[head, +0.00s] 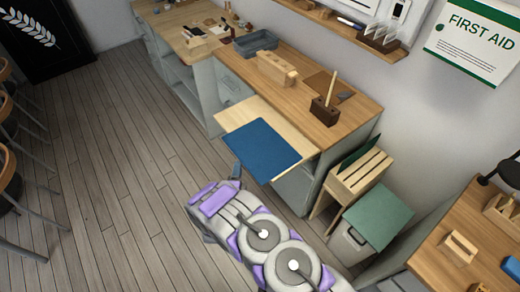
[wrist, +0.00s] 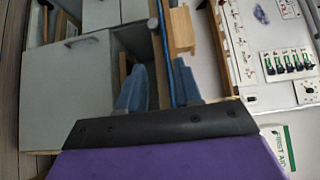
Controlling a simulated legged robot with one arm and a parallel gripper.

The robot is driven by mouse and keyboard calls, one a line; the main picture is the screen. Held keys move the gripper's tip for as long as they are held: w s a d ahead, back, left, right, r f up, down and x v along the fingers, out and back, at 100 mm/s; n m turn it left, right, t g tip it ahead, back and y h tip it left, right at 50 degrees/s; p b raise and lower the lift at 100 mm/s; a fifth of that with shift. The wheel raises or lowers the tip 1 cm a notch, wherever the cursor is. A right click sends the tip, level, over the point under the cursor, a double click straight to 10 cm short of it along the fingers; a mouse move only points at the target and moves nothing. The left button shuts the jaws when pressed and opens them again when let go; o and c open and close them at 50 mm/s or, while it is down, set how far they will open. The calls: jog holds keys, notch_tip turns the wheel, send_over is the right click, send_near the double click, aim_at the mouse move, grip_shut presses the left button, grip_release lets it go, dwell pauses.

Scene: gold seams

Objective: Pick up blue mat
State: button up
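The blue mat (head: 262,149) lies flat on a pale wooden pull-out board (head: 232,112) at the front of the workbench, covering most of it. In the wrist view the mat is seen nearly edge-on as a thin blue strip (wrist: 166,50) running between my fingers, closer to the right finger. My gripper (head: 237,172) is at the mat's near-left corner in the head view. Its two blue-grey fingers stand apart in the wrist view (wrist: 160,88), so it is open. Whether either finger touches the mat cannot be told.
The workbench (head: 350,106) holds a wooden block (head: 277,69), a dark tool holder (head: 325,110) and a grey tray (head: 256,43). A slatted wooden stand (head: 362,175) and a green-topped bin (head: 378,217) stand to the right. Open floor (head: 110,170) lies left, with stools at the edge.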

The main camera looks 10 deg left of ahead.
aim_at(240, 159)
jog(key=shift+w+a+r+b, duration=0.15)
jog(key=shift+w+b, duration=0.25)
jog(key=shift+w, duration=0.95)
jog(key=shift+w+a+r+b, duration=0.15)
jog(key=shift+w+b, duration=0.25)
jog(key=shift+w, duration=0.9)
jog(key=shift+c, duration=0.2)
grip_shut()
